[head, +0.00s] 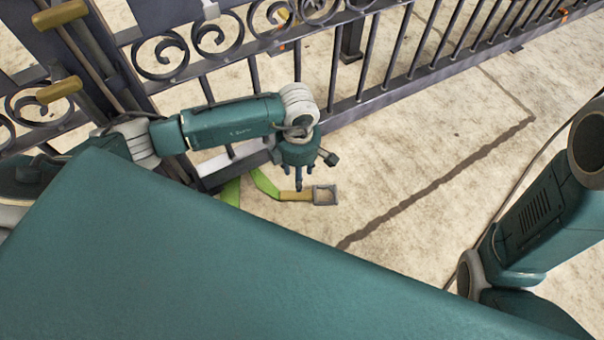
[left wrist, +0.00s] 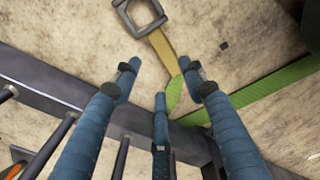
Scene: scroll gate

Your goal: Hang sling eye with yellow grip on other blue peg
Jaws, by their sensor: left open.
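The sling eye is a grey square metal ring (head: 315,195) on a yellow grip (head: 295,196), with a green strap (head: 266,184) behind it. It appears to lie on the pale ground beside the gate. In the left wrist view, the ring (left wrist: 138,33), yellow grip (left wrist: 163,52) and green strap (left wrist: 275,98) show past the fingertips. My left gripper (head: 299,177) points down over the yellow grip, its fingers spread and empty. In the left wrist view, the grip's strap end appears between the fingertips (left wrist: 160,74). I cannot make out a blue peg. My right gripper is out of view.
A dark iron gate (head: 368,58) with scrolls and bars runs behind my left arm. Two golden cylindrical handles (head: 60,14) (head: 59,90) stick out at the left. A white block (head: 232,158) lies near the gate's foot. Open paving (head: 430,150) lies to the right.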

